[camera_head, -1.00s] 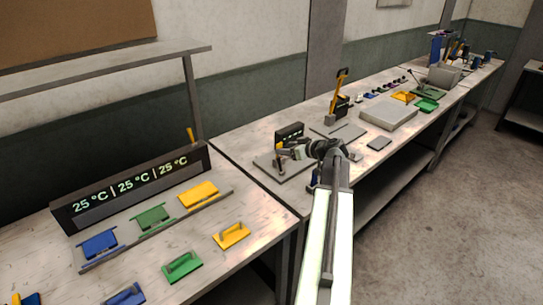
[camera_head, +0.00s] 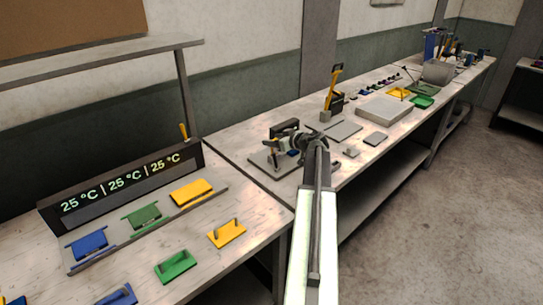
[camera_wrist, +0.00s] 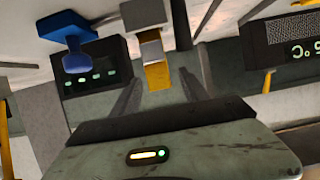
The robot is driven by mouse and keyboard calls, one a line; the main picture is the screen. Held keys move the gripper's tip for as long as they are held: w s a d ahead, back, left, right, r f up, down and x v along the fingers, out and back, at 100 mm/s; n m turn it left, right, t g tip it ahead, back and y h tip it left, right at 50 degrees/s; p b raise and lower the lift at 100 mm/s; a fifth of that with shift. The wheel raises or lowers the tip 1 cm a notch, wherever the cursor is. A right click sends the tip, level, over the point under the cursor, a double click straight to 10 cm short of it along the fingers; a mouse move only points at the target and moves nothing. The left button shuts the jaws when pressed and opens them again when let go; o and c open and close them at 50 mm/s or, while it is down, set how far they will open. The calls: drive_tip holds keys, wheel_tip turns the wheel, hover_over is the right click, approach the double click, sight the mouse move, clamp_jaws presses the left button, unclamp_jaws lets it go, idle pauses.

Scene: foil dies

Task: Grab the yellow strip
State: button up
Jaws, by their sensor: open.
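In the wrist view a short yellow strip (camera_wrist: 158,76) sticks out from a pale grey block (camera_wrist: 148,28). It shows between the two dark fingers of my gripper (camera_wrist: 160,88), with a visible gap on each side in the picture. My gripper is open and empty. How far the strip lies from the fingertips in depth I cannot tell. In the head view my gripper (camera_head: 283,143) is over a small grey-based device (camera_head: 262,163) on the far bench. The strip cannot be made out there.
A blue knob-shaped piece (camera_wrist: 73,40) and a black panel with green lights (camera_wrist: 97,80) stand close to the left finger in the wrist view. In the head view a grey plate (camera_head: 340,131) and a yellow-armed tool (camera_head: 332,88) stand behind. The near bench holds coloured dies and a temperature display (camera_head: 125,186).

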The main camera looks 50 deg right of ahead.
clamp_jaws()
drive_tip(key=shift+r, duration=0.1)
drive_tip(key=shift+r+p, duration=0.25)
drive_tip(key=shift+p, duration=0.05)
wheel_tip(320, 180, up, 3)
drive_tip(key=p, duration=0.3)
drive_tip(key=shift+r, duration=0.15)
drive_tip(key=s+d+r+p, duration=0.1)
drive_tip(key=s+d, duration=0.8)
drive_tip(key=d, duration=0.4)
